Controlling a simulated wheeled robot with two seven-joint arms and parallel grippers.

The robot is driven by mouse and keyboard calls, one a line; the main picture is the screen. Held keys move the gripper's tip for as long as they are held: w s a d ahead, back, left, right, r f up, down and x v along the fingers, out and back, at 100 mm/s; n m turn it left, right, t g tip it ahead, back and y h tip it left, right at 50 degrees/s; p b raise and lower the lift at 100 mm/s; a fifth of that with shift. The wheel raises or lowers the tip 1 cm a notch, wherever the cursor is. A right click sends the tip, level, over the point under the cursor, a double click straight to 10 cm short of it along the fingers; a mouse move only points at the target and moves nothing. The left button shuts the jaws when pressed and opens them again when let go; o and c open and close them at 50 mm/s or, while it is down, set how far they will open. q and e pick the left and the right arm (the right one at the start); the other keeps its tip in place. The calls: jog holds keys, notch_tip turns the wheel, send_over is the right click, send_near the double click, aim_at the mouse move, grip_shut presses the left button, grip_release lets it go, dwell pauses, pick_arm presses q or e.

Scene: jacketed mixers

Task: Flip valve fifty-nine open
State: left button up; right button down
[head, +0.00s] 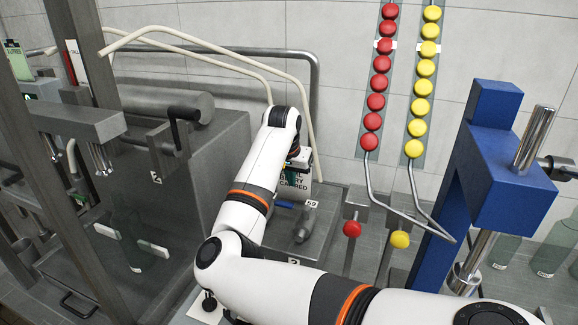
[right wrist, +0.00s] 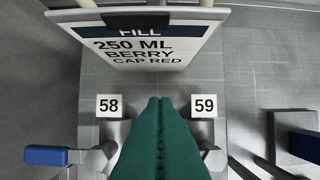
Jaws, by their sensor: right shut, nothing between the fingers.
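Valve fifty-nine (head: 304,224) is a grey fitting on the bench, below its white "59" label (head: 311,203). In the right wrist view its grey body (right wrist: 213,157) shows just right of my fingers, under the "59" label (right wrist: 204,105). A blue handle piece (head: 284,204) shows left of it in the head view; I cannot tell which valve it belongs to. My right gripper (right wrist: 158,104) has green fingers, shut and empty, between the "58" and "59" labels. Its fingers hide part of the space between the valves. My left gripper is not in view.
Valve fifty-eight (right wrist: 98,158), with a blue handle (right wrist: 46,155) pointing left, stands left of my fingers. A berry fill sign (right wrist: 145,40) stands behind the labels. Red (head: 352,229) and yellow (head: 400,239) knobs and a blue frame (head: 483,165) stand to the right.

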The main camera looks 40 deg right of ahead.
aim_at(284, 204)
jog(key=x, duration=0.3)
jog(key=shift+d+f+p, duration=0.1)
jog(key=shift+f+p, duration=0.2)
jog(key=a, duration=0.1)
jog(key=s+a+p, duration=0.1)
jog(key=a, duration=0.1)
jog(key=shift+s, duration=0.2)
jog(key=shift+s+a, duration=0.2)
jog(key=shift+a, duration=0.15)
jog(key=shift+d, duration=0.1)
jog(key=shift+w+p, duration=0.1)
jog(key=shift+p, duration=0.2)
